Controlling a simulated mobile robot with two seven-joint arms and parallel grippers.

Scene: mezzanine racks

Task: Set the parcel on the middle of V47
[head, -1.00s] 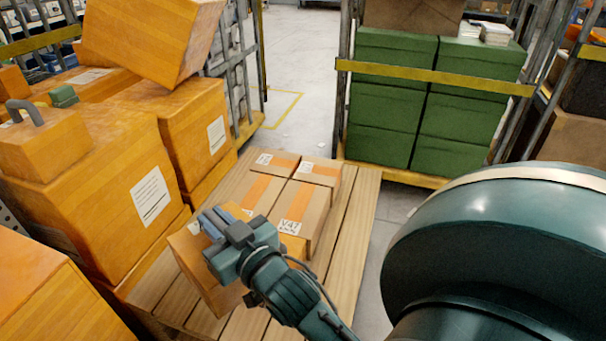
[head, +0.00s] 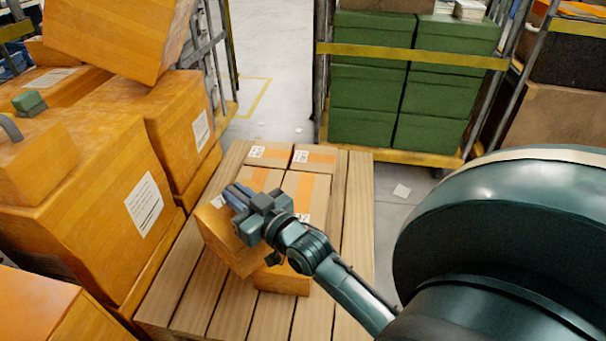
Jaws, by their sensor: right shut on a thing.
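My right gripper (head: 240,197) is shut on an orange-brown parcel (head: 225,240), which is tilted and has a white label near its top edge. The gripper and parcel are over the front-left part of a group of taped cartons on a wooden pallet. The front-right carton (head: 308,190) has an orange tape strip and a label partly hidden by my gripper; I cannot read for certain which carton is V47. The front-left carton (head: 262,178) is partly covered by the gripper and parcel. Whether the parcel touches a carton is unclear. My left gripper is not in view.
Two more labelled cartons (head: 316,157) sit at the back of the pallet (head: 355,200). Large orange boxes (head: 95,190) are stacked close on the left. Green boxes (head: 370,85) stand in a rack behind. The pallet's right and front slats are bare.

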